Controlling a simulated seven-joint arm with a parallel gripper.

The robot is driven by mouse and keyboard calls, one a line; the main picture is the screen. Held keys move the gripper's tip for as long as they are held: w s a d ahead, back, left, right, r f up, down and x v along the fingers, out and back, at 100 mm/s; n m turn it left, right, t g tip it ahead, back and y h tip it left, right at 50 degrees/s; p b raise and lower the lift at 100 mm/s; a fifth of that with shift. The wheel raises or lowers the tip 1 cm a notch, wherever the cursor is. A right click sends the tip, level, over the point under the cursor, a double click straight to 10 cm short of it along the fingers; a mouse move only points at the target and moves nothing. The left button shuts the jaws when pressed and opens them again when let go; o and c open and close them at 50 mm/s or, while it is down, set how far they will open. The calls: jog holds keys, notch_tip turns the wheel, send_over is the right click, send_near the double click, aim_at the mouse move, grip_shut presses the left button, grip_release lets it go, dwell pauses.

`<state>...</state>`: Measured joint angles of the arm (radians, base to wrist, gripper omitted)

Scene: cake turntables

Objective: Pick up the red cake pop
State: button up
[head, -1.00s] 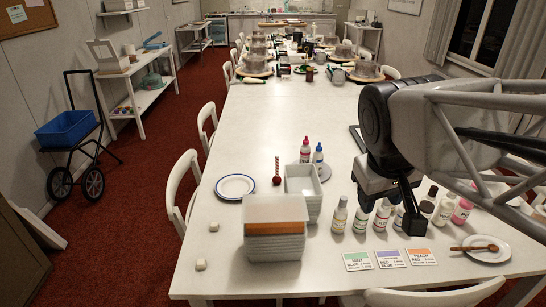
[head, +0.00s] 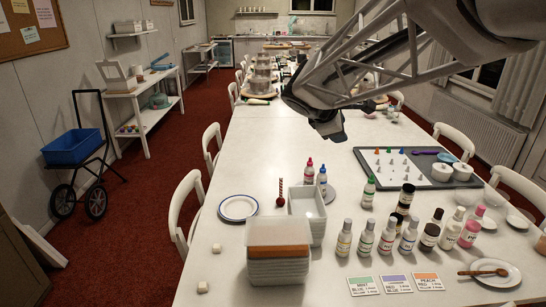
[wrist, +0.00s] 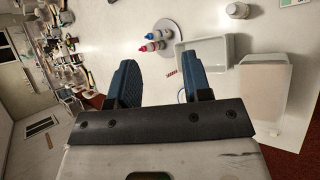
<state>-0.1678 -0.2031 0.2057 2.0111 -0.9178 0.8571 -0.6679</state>
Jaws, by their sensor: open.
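The red cake pop (head: 281,203) stands on the white table with its ball at the bottom and its striped stick pointing up. It is between the blue-rimmed plate and an open white container. In the wrist view, its striped stick (wrist: 172,72) shows beyond the gap between the fingers. My gripper (wrist: 161,77) is open and empty. In the head view, my gripper (head: 332,132) is high above the table, up and to the right of the cake pop, and well apart from it.
The white container (head: 307,207) is close beside the cake pop on the right. Red-capped (head: 308,173) and blue-capped (head: 321,180) bottles stand behind it. The plate (head: 239,208) lies to the left. Several bottles crowd the right. The table's middle is clear.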

jog(key=w+a+f+n+t, duration=0.1)
jog(key=w+a+n, duration=0.25)
jog(key=w, duration=0.35)
jog(key=w+a+f+n+t, duration=0.1)
jog(key=w+a+n+t, duration=0.2)
jog(key=w, duration=0.4)
jog(key=n+t, duration=0.2)
jog(key=n, duration=0.6)
send_over(281, 181)
jog(key=s+a, duration=0.2)
jog(key=s, duration=0.2)
notch_tip(281, 181, down, 4)
jog(key=f, duration=2.8)
jog(key=shift+s+a+f, duration=0.1)
jog(key=shift+a+f, duration=0.1)
jog(key=shift+x, duration=1.3)
jog(key=shift+f+x, duration=0.15)
jog(key=shift+x, duration=1.15)
jog(key=shift+f+x, duration=0.1)
jog(key=shift+x, duration=1.2)
jog(key=shift+a, duration=0.2)
jog(key=shift+c, duration=0.4)
